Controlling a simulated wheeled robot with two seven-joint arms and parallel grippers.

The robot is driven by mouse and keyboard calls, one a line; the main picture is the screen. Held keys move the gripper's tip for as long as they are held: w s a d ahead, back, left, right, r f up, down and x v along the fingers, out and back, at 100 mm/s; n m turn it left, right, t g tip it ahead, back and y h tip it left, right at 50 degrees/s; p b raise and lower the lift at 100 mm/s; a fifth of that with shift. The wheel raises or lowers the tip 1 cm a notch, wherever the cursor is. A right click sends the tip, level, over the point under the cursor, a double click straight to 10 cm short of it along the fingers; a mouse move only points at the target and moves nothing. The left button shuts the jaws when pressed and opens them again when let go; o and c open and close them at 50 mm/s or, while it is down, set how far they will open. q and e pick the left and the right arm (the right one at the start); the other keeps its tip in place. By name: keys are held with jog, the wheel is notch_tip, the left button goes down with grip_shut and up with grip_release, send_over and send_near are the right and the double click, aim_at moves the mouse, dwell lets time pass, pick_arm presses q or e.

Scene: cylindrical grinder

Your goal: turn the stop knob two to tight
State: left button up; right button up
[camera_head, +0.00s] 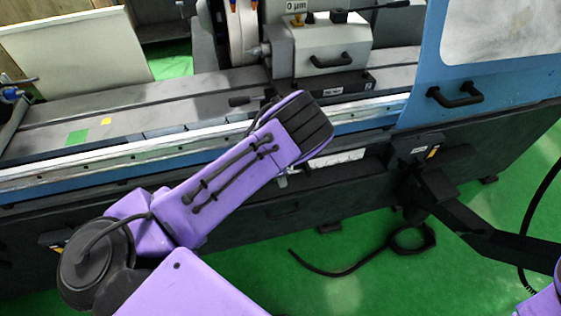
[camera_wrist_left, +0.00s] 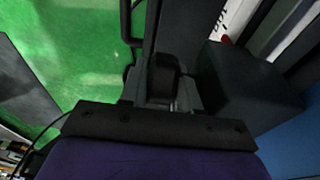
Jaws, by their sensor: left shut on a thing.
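My left arm (camera_head: 240,165) reaches in from the lower left over the front of the blue and black grinder (camera_head: 225,145). Its wrist covers the spot where it meets the machine, so the fingers and the stop knob are hidden in the head view. In the left wrist view my left gripper (camera_wrist_left: 162,92) is shut on a dark, rounded knob (camera_wrist_left: 163,72) that sits between the fingers. The picture is too dark to show the knob's marks or its angle. My right gripper is not in view.
A dark block (camera_wrist_left: 245,90) stands close to the right of the fingers in the left wrist view. The grinder's door handle (camera_head: 455,95) juts out at the right. A black cable (camera_head: 345,268) lies on the green floor, which is otherwise mostly clear in front.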

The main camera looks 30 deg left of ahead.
pick_arm(q)
jog(key=shift+g+y, duration=0.6)
jog(key=shift+g, duration=0.2)
jog(key=o, duration=0.7)
jog(key=shift+w+r, duration=0.1)
jog(key=shift+r, duration=0.25)
notch_tip(320, 180, up, 10)
jog(key=shift+f+b, duration=0.15)
jog(key=shift+b, duration=0.45)
